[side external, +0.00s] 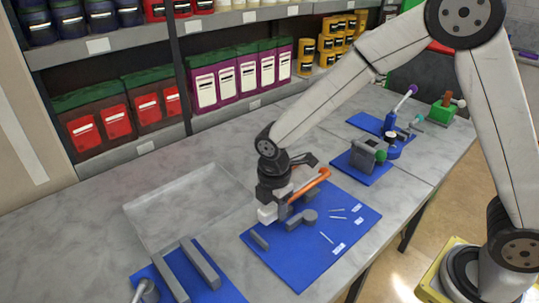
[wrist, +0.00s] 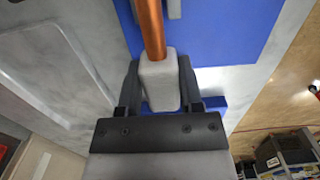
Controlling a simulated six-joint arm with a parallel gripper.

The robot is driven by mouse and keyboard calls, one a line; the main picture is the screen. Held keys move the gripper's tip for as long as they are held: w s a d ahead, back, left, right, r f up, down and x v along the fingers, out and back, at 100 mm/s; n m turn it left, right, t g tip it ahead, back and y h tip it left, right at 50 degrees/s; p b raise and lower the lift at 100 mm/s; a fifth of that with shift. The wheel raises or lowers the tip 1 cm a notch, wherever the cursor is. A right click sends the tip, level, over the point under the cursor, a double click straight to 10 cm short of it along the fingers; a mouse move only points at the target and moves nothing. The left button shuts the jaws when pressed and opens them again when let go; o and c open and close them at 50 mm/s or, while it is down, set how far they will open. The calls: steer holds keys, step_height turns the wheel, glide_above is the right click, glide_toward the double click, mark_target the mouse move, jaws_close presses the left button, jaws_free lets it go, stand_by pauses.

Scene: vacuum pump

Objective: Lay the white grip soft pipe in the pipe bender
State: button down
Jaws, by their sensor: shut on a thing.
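The soft pipe is a copper-orange rod (side external: 310,186) with a white grip (side external: 267,213) at one end. In the wrist view, the white grip (wrist: 160,82) sits between both fingers of my gripper (wrist: 159,72), and the copper rod (wrist: 152,28) runs away from it. In the side view, my gripper (side external: 274,204) is shut on the grip at the left part of a blue mat (side external: 346,240). The pipe slants up-right over grey blocks and a round grey post (side external: 303,217), which look like the pipe bender. Whether the pipe touches them is unclear.
Small pins and white labels (side external: 338,248) lie on the mat. A grey vise (side external: 362,155) and a blue tool with a purple handle (side external: 391,125) stand behind right. A clear tray (side external: 165,205) lies left. Grey bars (side external: 198,262) are at the front left. Shelves line the back.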

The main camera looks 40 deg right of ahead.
mark_target(276, 231)
steer(key=shift+f, duration=2.95)
steer(key=shift+f, duration=0.1)
steer(key=shift+c, duration=0.8)
jaws_free()
steer(key=shift+a+r, duration=0.15)
steer(key=shift+r, duration=3.75)
